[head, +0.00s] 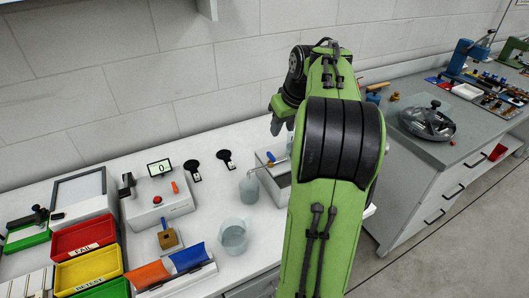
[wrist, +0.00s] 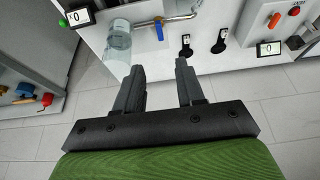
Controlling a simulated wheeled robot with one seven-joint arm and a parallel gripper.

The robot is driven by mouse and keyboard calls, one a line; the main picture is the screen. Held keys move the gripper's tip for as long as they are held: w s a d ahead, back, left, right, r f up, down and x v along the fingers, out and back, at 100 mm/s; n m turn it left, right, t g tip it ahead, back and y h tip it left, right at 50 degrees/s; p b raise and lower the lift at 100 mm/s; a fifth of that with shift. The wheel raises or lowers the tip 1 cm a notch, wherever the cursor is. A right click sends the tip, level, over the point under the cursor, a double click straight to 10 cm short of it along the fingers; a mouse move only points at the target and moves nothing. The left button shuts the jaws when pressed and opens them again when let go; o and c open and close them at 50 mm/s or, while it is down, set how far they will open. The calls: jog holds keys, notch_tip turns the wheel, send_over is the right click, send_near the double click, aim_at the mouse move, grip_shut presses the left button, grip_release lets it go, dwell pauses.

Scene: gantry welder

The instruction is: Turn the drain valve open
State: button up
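The drain valve has a small blue lever (wrist: 159,30) on a metal pipe (wrist: 184,17), near the top of the wrist view. In the head view the blue lever (head: 270,157) shows beside the grey box the pipe comes from. In the head view my gripper (head: 277,125) is above the bench near the valve, partly behind my arm.
A larger clear beaker (head: 233,236) stands in front. A grey box with a red button (head: 157,197), two black paddle-shaped items (head: 225,158) and red, yellow and green trays (head: 84,237) are to the left. A second bench (head: 440,150) is at right.

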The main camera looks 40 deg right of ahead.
aim_at(271, 155)
jog(key=b+x, duration=0.3)
jog(key=x, duration=1.1)
jog(key=shift+f, duration=0.3)
grip_shut()
